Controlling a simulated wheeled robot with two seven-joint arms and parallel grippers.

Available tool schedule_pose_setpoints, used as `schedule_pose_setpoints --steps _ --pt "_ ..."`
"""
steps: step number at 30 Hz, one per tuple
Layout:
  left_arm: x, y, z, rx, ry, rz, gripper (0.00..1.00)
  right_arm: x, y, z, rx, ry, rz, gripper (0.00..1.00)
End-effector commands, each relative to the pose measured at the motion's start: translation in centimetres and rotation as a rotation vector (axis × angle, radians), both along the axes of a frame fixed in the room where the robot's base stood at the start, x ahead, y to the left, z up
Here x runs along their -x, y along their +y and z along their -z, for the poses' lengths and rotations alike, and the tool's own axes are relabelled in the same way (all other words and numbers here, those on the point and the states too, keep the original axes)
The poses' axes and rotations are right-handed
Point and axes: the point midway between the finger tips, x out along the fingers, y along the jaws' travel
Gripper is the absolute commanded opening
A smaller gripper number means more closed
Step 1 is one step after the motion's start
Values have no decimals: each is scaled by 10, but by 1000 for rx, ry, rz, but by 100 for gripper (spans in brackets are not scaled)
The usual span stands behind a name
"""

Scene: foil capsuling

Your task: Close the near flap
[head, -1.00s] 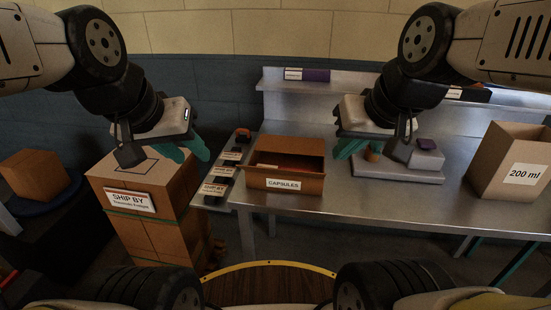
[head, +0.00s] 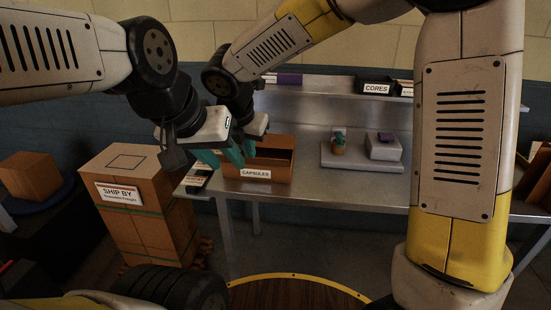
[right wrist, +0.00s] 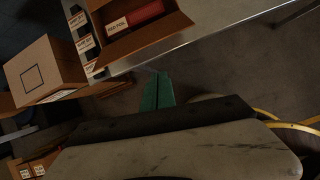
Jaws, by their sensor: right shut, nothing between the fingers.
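The open brown CAPSULES box (head: 231,186) stands on the bench's left end; in the right wrist view (right wrist: 112,42) a red item labelled RED FOIL lies inside. The tall SHIP BY carton (head: 130,217) stands left of the bench; its top looks flat, with a square outline. My left gripper (head: 220,157) is open and empty, just left of and above the CAPSULES box. My right gripper (right wrist: 158,90) is shut and empty; it is near the box, mostly hidden behind the left hand in the head view.
My two hands are very close together. SHIP BY cards (right wrist: 82,28) line the bench's left edge. My right arm hides the bench's right part.

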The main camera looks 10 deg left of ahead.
Motion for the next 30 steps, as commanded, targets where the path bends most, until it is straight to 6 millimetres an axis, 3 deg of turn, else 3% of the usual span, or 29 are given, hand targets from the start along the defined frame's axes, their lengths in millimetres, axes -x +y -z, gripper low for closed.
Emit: schedule_pose_setpoints --steps 1,5,11,22,30 --pt "0 0 0 0 0 0 36 0 13 7 28 3 -70 0" --pt "0 0 0 0 0 0 36 -2 29 14 68 -1 -169 0" --pt "0 0 0 0 0 0 36 -11 28 34 75 1 -179 0" --pt "0 0 0 0 0 0 36 -44 27 104 74 2 -175 0" --pt "0 0 0 0 0 0 36 -70 26 79 71 -3 -174 0"
